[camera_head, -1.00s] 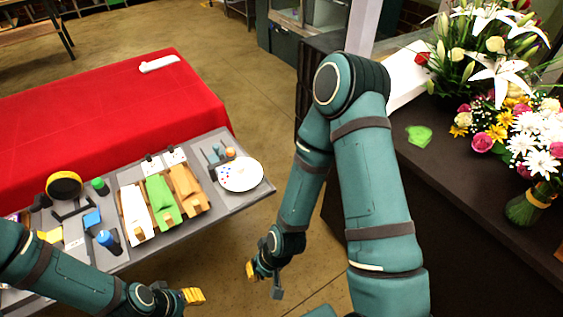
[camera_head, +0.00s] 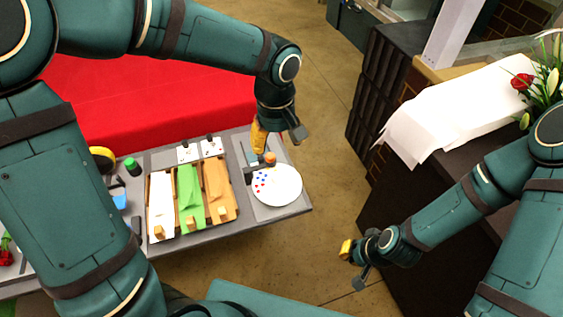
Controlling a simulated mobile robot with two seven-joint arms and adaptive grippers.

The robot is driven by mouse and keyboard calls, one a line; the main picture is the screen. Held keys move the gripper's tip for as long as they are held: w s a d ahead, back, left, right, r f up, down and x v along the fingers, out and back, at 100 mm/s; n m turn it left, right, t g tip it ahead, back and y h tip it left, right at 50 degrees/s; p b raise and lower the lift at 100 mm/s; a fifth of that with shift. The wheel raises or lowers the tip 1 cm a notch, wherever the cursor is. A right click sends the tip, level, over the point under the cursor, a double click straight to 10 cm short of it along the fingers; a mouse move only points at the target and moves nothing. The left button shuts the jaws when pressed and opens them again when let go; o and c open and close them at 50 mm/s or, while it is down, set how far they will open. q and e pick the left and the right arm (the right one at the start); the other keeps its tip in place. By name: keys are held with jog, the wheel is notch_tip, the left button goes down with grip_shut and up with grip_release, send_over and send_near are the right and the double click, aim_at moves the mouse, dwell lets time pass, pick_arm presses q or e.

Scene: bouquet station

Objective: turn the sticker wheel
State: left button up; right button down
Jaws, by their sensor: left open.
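The sticker wheel (camera_head: 283,190) is a white disc with small red and blue dots. It lies on the right end of the grey table, with an orange knob (camera_head: 270,158) at its upper left edge. My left gripper (camera_head: 259,142), with yellow fingers, is open and points down beside the knob, at the upper left of the wheel. I cannot tell whether it touches the knob. My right gripper (camera_head: 348,256) hangs over the floor to the lower right, away from the table. Its finger gap is too small to judge.
A tray (camera_head: 238,213) with white, green and orange paper stands left of the wheel on the grey table (camera_head: 290,210). A green-capped bottle (camera_head: 132,166) is further left. A red-covered table (camera_head: 160,100) is behind. A dark counter (camera_head: 400,190) with flowers is at right.

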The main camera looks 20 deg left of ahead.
aim_at(277, 176)
pick_arm(q)
notch_tip(277, 176, down, 13)
jog(key=b, duration=0.3)
jog(key=shift+s+a+f, duration=0.1)
jog(key=shift+c, duration=0.4)
grip_shut()
